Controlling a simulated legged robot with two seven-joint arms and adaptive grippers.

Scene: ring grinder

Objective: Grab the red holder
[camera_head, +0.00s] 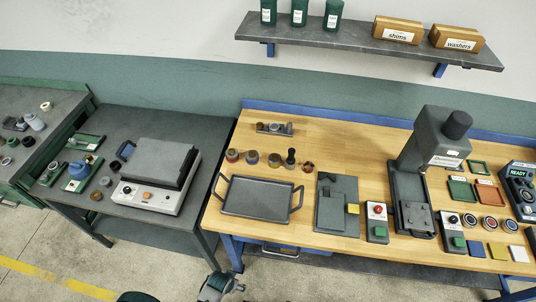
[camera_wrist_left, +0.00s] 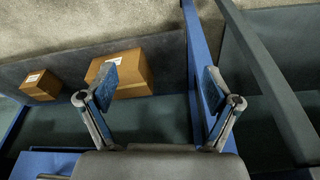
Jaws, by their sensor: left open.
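Several small round holders stand in a row on the wooden bench in the head view. The leftmost one (camera_head: 232,155) looks reddish, and another small one (camera_head: 308,166) at the right end is red-brown; I cannot tell for sure which is the red holder. My left gripper (camera_head: 222,285) is at the bottom edge of the head view, in front of and below the bench, well apart from the holders. In the left wrist view the left gripper (camera_wrist_left: 160,85) is open with nothing between its fingers. My right gripper is not in view.
A grey tray with handles (camera_head: 258,198) lies between the bench's front edge and the holders. A small grey rack (camera_head: 275,129) stands behind them. A grey press machine (camera_head: 155,178) is on the left table. Cardboard boxes (camera_wrist_left: 125,72) show below the gripper in the wrist view.

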